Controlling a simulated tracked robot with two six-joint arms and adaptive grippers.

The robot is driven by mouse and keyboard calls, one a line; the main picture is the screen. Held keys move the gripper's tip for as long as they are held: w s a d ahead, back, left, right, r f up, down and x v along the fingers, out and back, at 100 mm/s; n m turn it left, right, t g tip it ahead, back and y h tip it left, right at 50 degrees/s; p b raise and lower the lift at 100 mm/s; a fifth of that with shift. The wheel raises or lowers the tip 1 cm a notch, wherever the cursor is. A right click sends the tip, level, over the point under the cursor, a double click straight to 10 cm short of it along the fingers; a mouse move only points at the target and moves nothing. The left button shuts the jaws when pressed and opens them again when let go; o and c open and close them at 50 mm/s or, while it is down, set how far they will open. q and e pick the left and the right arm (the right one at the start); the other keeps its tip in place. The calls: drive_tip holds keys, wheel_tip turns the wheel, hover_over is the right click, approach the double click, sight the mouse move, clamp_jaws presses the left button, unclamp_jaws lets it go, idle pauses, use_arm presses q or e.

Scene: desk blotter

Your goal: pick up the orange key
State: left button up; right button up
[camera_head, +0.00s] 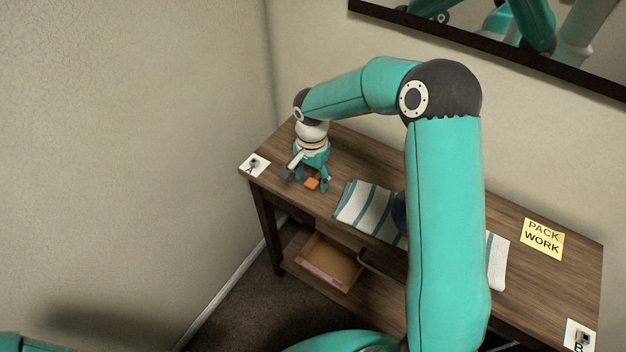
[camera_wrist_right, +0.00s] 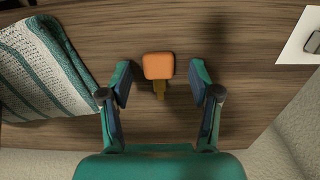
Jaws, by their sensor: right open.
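The orange key (camera_head: 312,183) lies on the wooden desk near its left end in the head view. In the right wrist view the key (camera_wrist_right: 158,66) shows a square orange head and a brownish shaft pointing toward my gripper. My right gripper (camera_head: 307,185) is over the key. In the wrist view the right gripper (camera_wrist_right: 160,88) is open, with one finger on each side of the key and a gap on both sides. I see no finger touching it. My left gripper is not in view.
A striped cloth (camera_head: 364,208) lies right of the key, partly hidden by my arm. A white card (camera_head: 254,165) sits at the desk's left corner. A yellow note reading PACK WORK (camera_head: 542,238) and another card (camera_head: 580,336) lie at the right. An open box (camera_head: 327,262) is below the desktop.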

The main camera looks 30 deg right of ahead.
drive_tip(key=shift+f, duration=0.1)
drive_tip(key=c, duration=0.9)
drive_tip(key=shift+c, duration=0.2)
